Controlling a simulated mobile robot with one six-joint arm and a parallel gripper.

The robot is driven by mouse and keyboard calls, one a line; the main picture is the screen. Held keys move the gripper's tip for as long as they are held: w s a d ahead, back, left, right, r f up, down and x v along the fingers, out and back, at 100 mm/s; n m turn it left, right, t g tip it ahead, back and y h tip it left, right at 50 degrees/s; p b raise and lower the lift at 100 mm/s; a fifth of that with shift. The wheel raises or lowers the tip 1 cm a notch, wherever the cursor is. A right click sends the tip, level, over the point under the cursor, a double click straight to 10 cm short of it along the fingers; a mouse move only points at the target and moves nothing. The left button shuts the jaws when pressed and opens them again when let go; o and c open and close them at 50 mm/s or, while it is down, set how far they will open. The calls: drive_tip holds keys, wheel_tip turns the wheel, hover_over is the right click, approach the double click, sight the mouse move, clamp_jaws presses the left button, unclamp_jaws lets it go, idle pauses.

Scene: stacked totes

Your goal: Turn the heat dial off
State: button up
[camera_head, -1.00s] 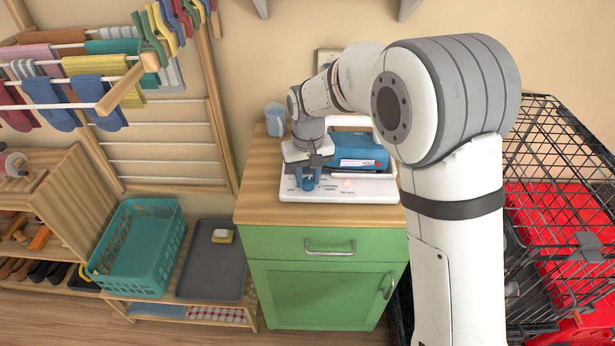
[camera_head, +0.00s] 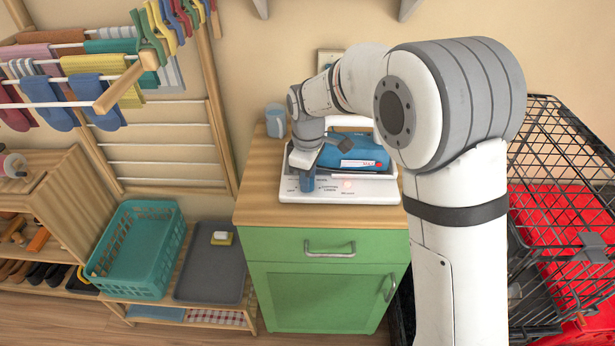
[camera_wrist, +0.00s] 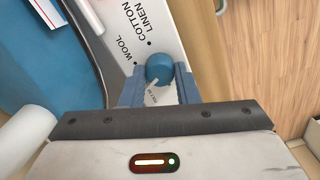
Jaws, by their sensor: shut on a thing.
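The heat dial (camera_wrist: 160,67) is a round blue knob on the white panel (camera_head: 375,193) of the ironing unit. In the wrist view, its short white pointer angles down and left towards a small label too blurred to read. The WOOL, COTTON and LINEN marks lie up and left of the knob. My gripper (camera_wrist: 160,84) is shut on the dial, with one blue finger on each side. In the head view, my gripper (camera_head: 307,183) reaches down to the panel's left end and hides the dial. A small light (camera_head: 347,184) glows on the panel.
The blue iron (camera_head: 352,157) sits just right of my gripper on the unit. A grey-blue cup (camera_head: 275,121) stands behind on the wooden top of the green cabinet (camera_head: 324,296). A black wire cart (camera_head: 565,165) is at right. The cabinet top's front left is clear.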

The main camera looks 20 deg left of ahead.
drive_tip(key=n, duration=1.2)
drive_tip(key=shift+n, duration=0.3)
idle(0.4)
drive_tip(key=o, duration=1)
drive_tip(key=shift+r, duration=0.1)
wheel_tip(320, 180, up, 8)
drive_tip(key=shift+f+b, duration=0.2)
drive_tip(key=shift+b, duration=0.2)
